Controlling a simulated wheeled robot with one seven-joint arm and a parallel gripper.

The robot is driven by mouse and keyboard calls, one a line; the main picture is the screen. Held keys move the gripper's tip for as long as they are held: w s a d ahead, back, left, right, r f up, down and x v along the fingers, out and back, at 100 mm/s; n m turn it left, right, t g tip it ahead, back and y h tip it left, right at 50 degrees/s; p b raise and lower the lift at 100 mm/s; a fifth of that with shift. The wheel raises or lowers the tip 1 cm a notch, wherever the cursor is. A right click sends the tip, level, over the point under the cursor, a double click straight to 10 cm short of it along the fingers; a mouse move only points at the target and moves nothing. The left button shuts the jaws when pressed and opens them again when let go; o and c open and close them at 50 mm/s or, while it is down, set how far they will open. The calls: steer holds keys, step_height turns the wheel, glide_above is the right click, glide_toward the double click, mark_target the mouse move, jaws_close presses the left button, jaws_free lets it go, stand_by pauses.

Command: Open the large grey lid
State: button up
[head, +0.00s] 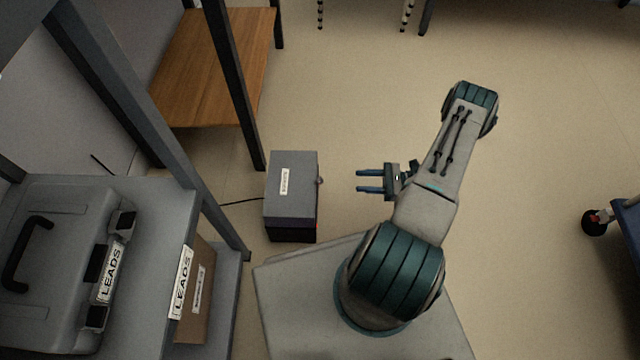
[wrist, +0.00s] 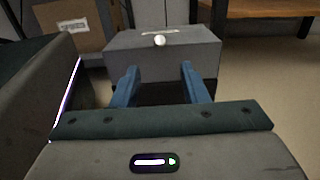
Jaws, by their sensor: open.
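The large grey lid (head: 292,197) tops a dark box on the floor, left of centre in the head view. It is shut, with a white label on top and a small round knob (head: 320,180) on its right side. In the wrist view the lid (wrist: 190,52) is straight ahead, and its pale knob (wrist: 160,40) shows above and between the fingers. My gripper (head: 358,181) is open and empty. Its two blue fingers point left at the knob's side of the lid, with a gap between them and the knob.
A grey shelf (head: 150,275) at left holds a grey case (head: 60,210) and a cardboard box (head: 195,300). A shelf post (head: 235,85) stands near the box. A thin cable (head: 240,202) runs left from the box. The floor at upper right is clear.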

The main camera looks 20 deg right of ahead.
mark_target(322, 180)
steer(key=b+x, duration=0.3)
steer(key=x, duration=1)
steer(key=shift+w+a+f, duration=0.1)
steer(key=shift+a, duration=0.25)
jaws_close()
